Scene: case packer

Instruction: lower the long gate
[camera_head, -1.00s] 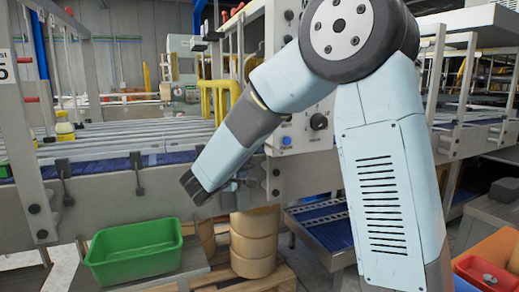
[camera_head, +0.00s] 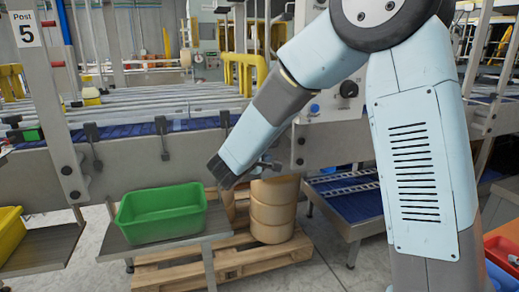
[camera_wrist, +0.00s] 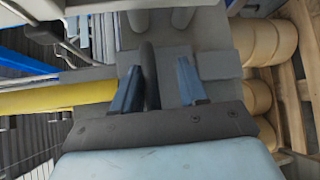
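I cannot tell for certain which part is the long gate. A yellow tube frame (camera_head: 246,72) stands upright over the conveyor in the head view. A yellow bar (camera_wrist: 55,96) crosses the left of the wrist view; I cannot tell if it is the same piece. My gripper (camera_wrist: 160,85) shows two blue fingers standing apart. A dark rounded bar (camera_wrist: 150,72) shows between or beyond them, nearer the left finger; contact is unclear. In the head view my gripper (camera_head: 222,172) is by the conveyor's front edge, its fingertips hard to make out.
Several black levers, one at the middle (camera_head: 162,138), hang on the conveyor front (camera_head: 120,158). A green bin (camera_head: 160,213) sits on a low shelf below. Tan rolls (camera_head: 272,210) stand on a pallet (camera_head: 170,272). A control panel (camera_head: 330,105) is behind my arm.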

